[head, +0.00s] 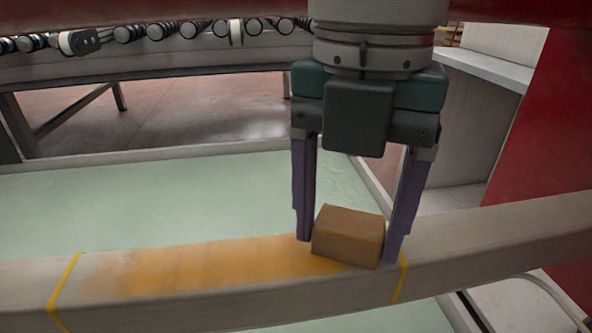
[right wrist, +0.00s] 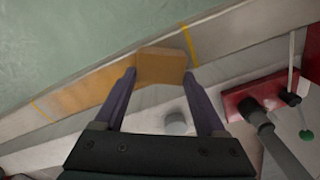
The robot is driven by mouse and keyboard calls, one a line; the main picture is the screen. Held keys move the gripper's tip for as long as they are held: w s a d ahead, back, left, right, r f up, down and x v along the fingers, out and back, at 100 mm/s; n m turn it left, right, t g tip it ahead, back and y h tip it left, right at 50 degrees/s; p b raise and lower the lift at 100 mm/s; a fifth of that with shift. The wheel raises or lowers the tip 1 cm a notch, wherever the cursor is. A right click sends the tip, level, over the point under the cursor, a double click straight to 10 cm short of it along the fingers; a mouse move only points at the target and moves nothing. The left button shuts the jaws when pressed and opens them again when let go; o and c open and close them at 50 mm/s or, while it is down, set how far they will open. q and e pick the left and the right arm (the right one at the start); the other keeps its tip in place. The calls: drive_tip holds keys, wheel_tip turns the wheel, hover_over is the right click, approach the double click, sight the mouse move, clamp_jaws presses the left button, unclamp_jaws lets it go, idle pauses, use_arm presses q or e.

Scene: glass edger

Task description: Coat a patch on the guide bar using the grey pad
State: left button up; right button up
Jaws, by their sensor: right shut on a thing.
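The guide bar (head: 480,238) runs across the head view as a long pale beam; it also crosses the right wrist view (right wrist: 235,32). Two yellow lines cross it, one on the left (head: 64,285) and one on the right (head: 402,278). An orange coat lies on its top between them, paler and patchy near the left line. My right gripper (head: 348,248) is shut on a block-shaped pad (head: 348,232), which looks brown rather than grey. The pad rests on or just above the bar, just left of the right line. My left gripper is not in view.
Pale green glass or liquid in a framed bed (head: 150,205) lies behind and below the bar. A roller conveyor (head: 180,60) stands at the back. A red panel (head: 545,130) rises on the right. A red block-like part (right wrist: 265,95) with a dark handle shows in the wrist view.

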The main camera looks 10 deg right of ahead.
drive_tip(key=shift+w+d, duration=0.1)
drive_tip(key=shift+d, duration=2.85)
drive_tip(key=shift+r, duration=0.1)
drive_tip(key=shift+r+p, duration=2.05)
drive_tip(key=shift+r, duration=0.9)
drive_tip(key=shift+r, duration=0.1)
wheel_tip(320, 180, up, 3)
drive_tip(key=shift+f+p, duration=0.1)
drive_tip(key=shift+p, duration=0.85)
drive_tip(key=shift+w+a+r, duration=0.1)
drive_tip(key=shift+r, duration=0.1)
